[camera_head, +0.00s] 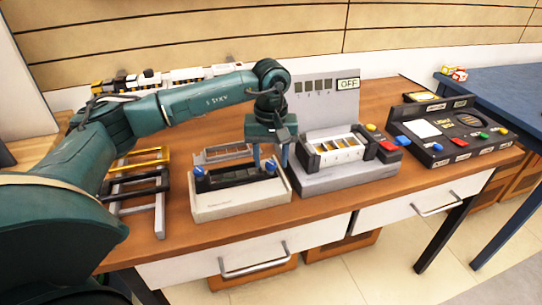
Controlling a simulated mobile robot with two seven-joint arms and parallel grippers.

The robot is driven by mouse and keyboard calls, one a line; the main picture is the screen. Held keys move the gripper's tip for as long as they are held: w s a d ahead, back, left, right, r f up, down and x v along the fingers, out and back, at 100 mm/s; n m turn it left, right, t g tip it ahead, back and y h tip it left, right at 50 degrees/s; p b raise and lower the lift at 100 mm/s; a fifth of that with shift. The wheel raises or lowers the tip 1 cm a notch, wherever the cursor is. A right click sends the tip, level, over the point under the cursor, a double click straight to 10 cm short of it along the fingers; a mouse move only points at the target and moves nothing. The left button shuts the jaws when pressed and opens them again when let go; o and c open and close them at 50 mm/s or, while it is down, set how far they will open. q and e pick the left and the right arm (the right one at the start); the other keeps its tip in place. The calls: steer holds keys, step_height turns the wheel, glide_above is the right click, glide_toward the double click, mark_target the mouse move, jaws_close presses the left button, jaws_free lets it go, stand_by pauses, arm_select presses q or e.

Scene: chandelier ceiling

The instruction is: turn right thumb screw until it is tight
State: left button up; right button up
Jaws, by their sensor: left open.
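A white box-shaped fixture (240,204) with a dark top stands on the wooden table, left of the middle. Two blue thumb screws sit on its top. The left thumb screw (198,171) is in clear view. The right thumb screw (270,167) is at the fixture's right end. My left gripper (271,160) points down over that end. Its two fingers are apart, one on each side of the right thumb screw as seen here. I cannot tell whether they touch it. My right gripper is not in view.
Right of the fixture stands a grey device (345,178) with an upright panel reading "OFF". A dark button console (450,130) is farther right. Silver, black and yellow frames (150,205) lie left of the fixture. The table's front edge is close to the fixture.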

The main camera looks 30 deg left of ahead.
mark_target(271, 162)
arm_select(q)
step_height(271, 162, up, 13)
stand_by(0.5)
